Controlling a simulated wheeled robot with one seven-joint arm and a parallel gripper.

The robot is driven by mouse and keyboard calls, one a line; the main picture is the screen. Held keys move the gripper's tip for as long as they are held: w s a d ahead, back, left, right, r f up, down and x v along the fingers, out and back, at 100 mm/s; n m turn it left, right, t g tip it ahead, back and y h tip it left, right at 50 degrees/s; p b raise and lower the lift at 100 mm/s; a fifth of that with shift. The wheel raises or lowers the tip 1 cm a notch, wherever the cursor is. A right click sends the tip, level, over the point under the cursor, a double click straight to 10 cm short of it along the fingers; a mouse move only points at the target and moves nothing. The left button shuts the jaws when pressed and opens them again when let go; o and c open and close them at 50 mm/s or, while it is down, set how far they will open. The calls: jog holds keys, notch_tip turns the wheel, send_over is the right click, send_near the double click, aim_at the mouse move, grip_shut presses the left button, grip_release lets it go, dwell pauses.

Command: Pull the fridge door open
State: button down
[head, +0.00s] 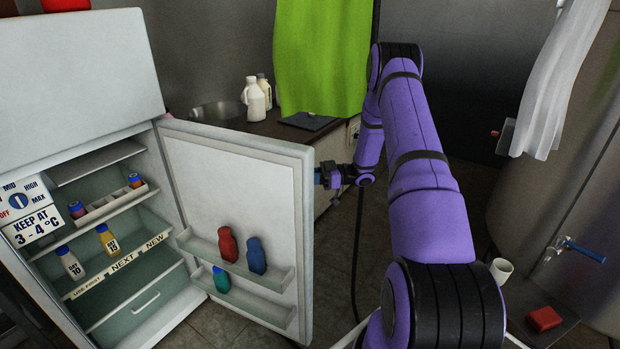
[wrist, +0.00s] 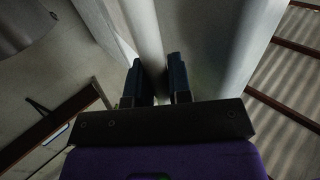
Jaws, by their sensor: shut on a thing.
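The fridge (head: 75,75) stands at the left in the head view, its lower compartment open to view. Its door (head: 240,190) is swung wide open to the right, with the inner face and its shelves showing. My gripper (head: 325,174) is at the door's free edge, on the outer side. In the wrist view the two dark fingers of my gripper (wrist: 161,82) are shut on a pale upright part (wrist: 147,45) of the door, which looks like its handle or edge. The exact grip is partly hidden behind the door in the head view.
Red and blue bottles (head: 229,245) stand on the door shelf. A counter (head: 275,128) with white jugs (head: 255,100) and a green cloth (head: 320,55) lies behind the door. A steel tank (head: 585,180) with a blue-handled valve (head: 572,248) is at the right.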

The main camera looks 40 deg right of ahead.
jog(key=c, duration=1.1)
grip_release()
jog(key=v, duration=1.1)
